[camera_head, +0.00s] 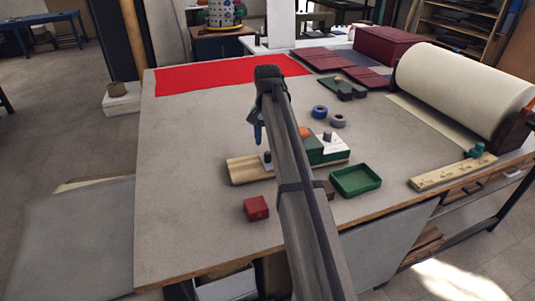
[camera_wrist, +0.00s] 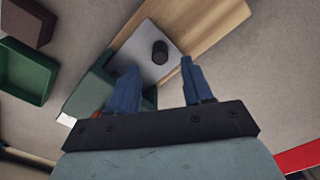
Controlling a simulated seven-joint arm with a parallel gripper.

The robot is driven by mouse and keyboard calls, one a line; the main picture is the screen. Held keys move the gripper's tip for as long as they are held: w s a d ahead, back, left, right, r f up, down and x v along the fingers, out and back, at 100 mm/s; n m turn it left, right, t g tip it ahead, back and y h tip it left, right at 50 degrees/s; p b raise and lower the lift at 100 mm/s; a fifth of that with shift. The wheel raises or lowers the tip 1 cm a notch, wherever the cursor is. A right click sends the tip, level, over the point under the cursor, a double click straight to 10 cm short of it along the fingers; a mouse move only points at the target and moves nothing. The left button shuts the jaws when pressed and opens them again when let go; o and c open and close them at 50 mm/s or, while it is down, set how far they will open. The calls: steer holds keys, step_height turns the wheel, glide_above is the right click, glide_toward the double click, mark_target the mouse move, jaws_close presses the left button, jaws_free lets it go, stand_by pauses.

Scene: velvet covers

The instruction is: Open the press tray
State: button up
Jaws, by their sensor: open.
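The press is a green block (camera_head: 322,149) with a white top and a small knob, on a pale wooden board (camera_head: 246,171). A grey plate with a dark upright knob (camera_wrist: 160,52) lies over the board beside the green body in the wrist view; this looks like the press tray. In the head view the knob (camera_head: 267,157) is small and partly beside my arm. My gripper (camera_wrist: 159,64) is open and empty, its blue fingers pointing toward the knob, one on each side in the picture. In the head view my gripper (camera_head: 256,131) is mostly hidden by my arm.
A green open tray (camera_head: 356,181) and a brown block (camera_wrist: 27,20) lie beside the press. A red block (camera_head: 256,208) sits near the front edge. Blue and grey rings (camera_head: 320,112) lie behind. A large roll (camera_head: 465,90) stands right.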

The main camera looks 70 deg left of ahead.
mark_target(267, 153)
steer(key=shift+f, duration=3.1)
jaws_close()
